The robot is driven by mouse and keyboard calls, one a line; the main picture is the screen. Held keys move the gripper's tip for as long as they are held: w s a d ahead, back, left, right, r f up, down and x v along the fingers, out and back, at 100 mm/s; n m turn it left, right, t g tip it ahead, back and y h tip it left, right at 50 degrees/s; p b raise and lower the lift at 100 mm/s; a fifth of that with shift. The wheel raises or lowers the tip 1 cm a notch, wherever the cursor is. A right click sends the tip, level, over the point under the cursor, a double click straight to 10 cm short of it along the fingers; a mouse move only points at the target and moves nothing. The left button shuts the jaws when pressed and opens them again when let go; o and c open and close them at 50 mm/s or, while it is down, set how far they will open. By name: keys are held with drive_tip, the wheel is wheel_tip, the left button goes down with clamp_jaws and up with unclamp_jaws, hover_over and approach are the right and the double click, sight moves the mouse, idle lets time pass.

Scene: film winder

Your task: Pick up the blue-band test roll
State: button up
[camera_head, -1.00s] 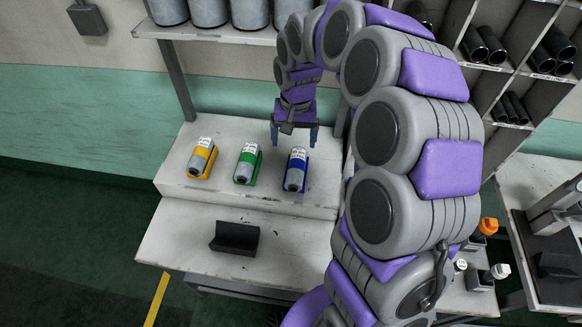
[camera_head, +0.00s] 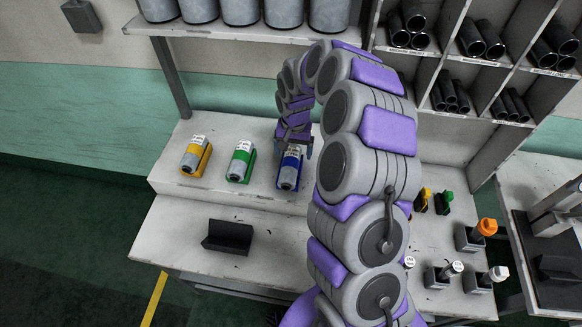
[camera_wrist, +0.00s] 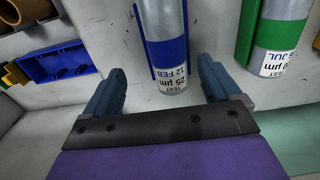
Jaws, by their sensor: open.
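The blue-band test roll (camera_head: 288,175) rests in a blue cradle on the raised shelf of the bench, rightmost of three rolls. In the wrist view the roll (camera_wrist: 168,50) shows its blue band and a white label reading TEST, 25 µm, 12 FEB. My gripper (camera_head: 294,146) is at the back end of this roll. In the wrist view my gripper (camera_wrist: 158,80) is open, with one blue finger on each side of the roll's labelled end. I see no contact between fingers and roll. The blue cradle (camera_wrist: 152,45) runs along the roll's left side there.
A black block (camera_head: 229,237) sits on the lower bench. A cubby rack (camera_head: 470,70) is at the back right. Grey canisters (camera_head: 240,10) line the upper shelf.

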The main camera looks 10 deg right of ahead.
sight(290, 161)
drive_tip(key=shift+d+f, duration=0.2)
drive_tip(key=shift+f, duration=0.7)
drive_tip(key=shift+a+f, duration=0.15)
drive_tip(key=shift+a, duration=0.2)
drive_tip(key=a+f, duration=0.1)
drive_tip(key=a+f+b, duration=0.1)
drive_tip(key=shift+w+f, duration=0.2)
drive_tip(key=shift+f, duration=0.1)
drive_tip(key=shift+w+d+f, duration=0.1)
drive_tip(key=shift+d+f, duration=0.3)
drive_tip(key=shift+f, duration=0.25)
drive_tip(key=shift+d+f, duration=0.35)
drive_tip(key=shift+f, duration=0.25)
drive_tip(key=shift+d, duration=0.4)
drive_tip(key=shift+a, duration=0.8)
drive_tip(key=c, duration=0.5)
drive_tip(key=shift+c, duration=0.7)
drive_tip(key=shift+d, duration=0.45)
drive_tip(key=c, duration=0.5)
drive_tip(key=shift+a, duration=0.1)
drive_tip(key=shift+c, duration=1.1)
drive_tip(key=shift+a, duration=0.1)
drive_tip(key=shift+r, duration=0.1)
